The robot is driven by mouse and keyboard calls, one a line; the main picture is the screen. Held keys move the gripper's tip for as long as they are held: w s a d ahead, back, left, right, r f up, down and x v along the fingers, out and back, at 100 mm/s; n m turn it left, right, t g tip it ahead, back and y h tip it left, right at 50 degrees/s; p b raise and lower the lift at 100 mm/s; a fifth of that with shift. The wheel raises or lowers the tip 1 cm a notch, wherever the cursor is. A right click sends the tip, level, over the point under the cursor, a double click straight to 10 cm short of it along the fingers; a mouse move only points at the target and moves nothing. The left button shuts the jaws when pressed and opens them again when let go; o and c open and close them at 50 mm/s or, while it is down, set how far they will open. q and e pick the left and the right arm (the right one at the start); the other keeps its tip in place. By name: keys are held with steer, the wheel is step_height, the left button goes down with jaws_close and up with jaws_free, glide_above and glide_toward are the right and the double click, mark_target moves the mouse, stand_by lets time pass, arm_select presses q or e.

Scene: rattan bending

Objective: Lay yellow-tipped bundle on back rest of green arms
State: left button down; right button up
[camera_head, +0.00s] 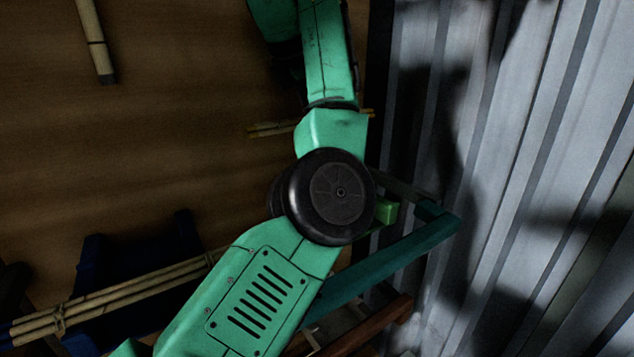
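A thin bundle of canes (268,130) with yellowish ends, likely the yellow-tipped bundle, shows at upper centre, mostly hidden behind one of my green arms. Its other end pokes out just right of the arm. What supports it is hidden. A green block (386,211) on a teal frame (385,262), perhaps part of the green arms, stands right of my arm's black joint. I cannot tell which part is the back rest. Neither gripper is in view; my arm runs up and out of the top of the picture.
A tied cane bundle (125,292) with blue at its left end lies across dark blue supports (95,255) at lower left. A pole with a dark tip (97,45) shows at upper left. A corrugated metal wall (530,130) fills the right. A reddish-brown bar (372,335) lies low.

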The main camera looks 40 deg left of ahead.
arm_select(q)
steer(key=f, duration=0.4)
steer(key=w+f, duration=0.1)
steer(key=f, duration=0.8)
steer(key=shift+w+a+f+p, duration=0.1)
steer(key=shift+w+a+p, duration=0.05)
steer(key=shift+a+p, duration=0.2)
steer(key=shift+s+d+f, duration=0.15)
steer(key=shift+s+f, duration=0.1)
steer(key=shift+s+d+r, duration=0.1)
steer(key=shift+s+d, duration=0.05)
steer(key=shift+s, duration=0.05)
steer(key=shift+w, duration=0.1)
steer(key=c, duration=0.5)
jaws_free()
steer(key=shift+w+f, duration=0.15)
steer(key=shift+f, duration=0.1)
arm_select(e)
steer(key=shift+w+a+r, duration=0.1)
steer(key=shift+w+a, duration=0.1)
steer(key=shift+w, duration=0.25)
